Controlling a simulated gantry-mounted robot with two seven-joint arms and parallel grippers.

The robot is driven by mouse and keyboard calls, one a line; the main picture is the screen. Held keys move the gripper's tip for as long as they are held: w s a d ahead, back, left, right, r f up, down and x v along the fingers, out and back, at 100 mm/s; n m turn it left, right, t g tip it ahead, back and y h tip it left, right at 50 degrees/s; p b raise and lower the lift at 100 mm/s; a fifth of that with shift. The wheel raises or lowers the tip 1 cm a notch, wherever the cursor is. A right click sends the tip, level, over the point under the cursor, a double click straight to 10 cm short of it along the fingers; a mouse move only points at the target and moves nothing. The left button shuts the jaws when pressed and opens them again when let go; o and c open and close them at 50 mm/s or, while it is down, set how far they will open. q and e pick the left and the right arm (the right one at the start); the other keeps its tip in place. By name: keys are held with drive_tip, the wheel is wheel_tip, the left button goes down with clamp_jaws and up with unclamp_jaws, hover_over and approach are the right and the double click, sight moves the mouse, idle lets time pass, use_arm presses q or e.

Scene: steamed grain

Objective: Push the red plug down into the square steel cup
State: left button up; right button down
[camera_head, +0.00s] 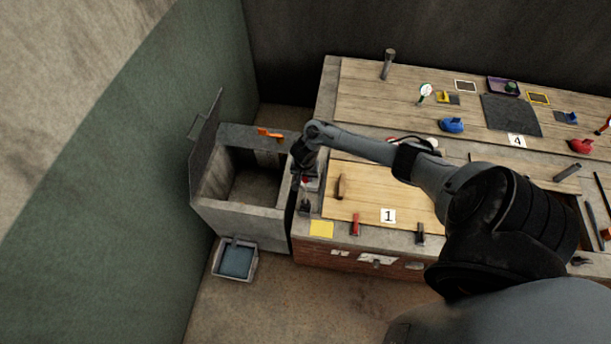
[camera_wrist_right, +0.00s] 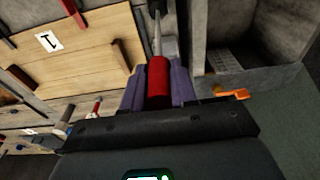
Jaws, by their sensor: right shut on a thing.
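In the right wrist view the red plug (camera_wrist_right: 158,80) is a red cylinder between the purple finger pads of my right gripper (camera_wrist_right: 158,88), which is shut on it. A thin metal rod (camera_wrist_right: 157,35) shows in line beyond the plug's far end. In the head view my right gripper (camera_head: 304,172) points down at the left end of the workbench, with a small bit of red showing beneath it. Grey metal parts show around it there, but I cannot clearly make out the square steel cup or whether the plug touches it. My left gripper is out of view.
A grey open bin (camera_head: 243,216) stands left of the bench, with an orange-handled item (camera_head: 268,133) on its rim. A wooden board (camera_head: 368,207) marked 1 lies right of the gripper. A yellow square (camera_head: 321,229) and a red-handled tool (camera_head: 355,224) lie near the front edge.

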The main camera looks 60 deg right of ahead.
drive_tip(key=shift+f, duration=0.35)
